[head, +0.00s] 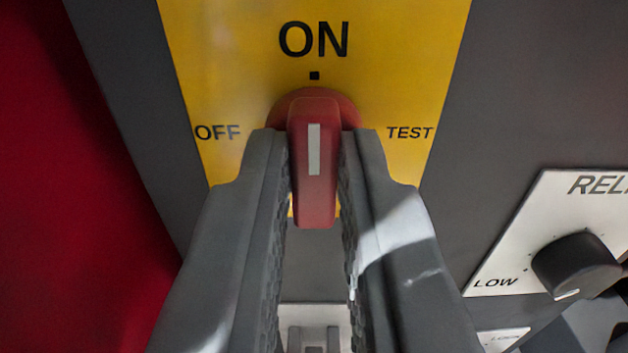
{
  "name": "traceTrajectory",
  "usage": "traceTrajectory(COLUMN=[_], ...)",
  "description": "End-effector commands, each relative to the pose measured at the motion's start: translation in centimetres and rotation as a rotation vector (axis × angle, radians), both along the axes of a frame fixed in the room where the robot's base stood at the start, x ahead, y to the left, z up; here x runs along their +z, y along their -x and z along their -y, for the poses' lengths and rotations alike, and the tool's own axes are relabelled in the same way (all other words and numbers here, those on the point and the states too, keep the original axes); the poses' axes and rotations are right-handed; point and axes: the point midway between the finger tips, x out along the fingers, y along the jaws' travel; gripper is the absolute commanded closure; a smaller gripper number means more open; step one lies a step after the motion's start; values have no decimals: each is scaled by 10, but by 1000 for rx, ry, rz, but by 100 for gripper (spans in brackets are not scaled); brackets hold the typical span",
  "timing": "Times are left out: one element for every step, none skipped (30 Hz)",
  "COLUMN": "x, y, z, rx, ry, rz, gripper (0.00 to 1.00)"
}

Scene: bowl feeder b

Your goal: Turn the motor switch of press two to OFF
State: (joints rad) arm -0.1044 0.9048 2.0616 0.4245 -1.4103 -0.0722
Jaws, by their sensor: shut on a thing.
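The motor switch (313,165) is a red rotary knob with a white pointer stripe, on a yellow plate (400,60) marked OFF at left, ON at top and TEST at right. The stripe stands upright and lines up with the black mark under ON. My gripper (314,160) has its two grey fingers on either side of the red handle and is shut on it. The fingers hide the lower sides of the plate.
At the lower right, a black knob (575,263) sits on a white plate (590,195) marked LOW, with a partly cut-off label starting REL. A red surface (70,180) fills the left side. The grey panel (520,90) between is bare.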

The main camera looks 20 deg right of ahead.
Motion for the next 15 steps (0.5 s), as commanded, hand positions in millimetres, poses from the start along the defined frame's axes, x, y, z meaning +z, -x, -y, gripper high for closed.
traceTrajectory(x=[0, 0, 0, 0, 0, 0, 0, 0, 0, 0, 0, 0, 0, 0, 0], y=[0, 0, 0, 0, 0, 0, 0, 0, 0, 0, 0, 0, 0, -1, -1], z=[0, 0, 0, 0, 0, 0, -1, -1, -1, -1, -1, -1, -1, -1, -1], rx=[0, 0, 0, 0, 0, 0, 0, 0, 0, 0, 0, 0, 0, 0, 0], ry=[9, 17, 36, 52, 74, 106, 132, 157, 191, 216, 240, 269, 289, 308, 328], rz=[-3, -6, -12, -17, -24, -33, -42, -50, -61, -69, -77, -87, -93, -99, -106], gripper=[100, 100, 100, 100, 100, 100, 100, 100, 100, 100, 100, 100, 100, 100, 100])
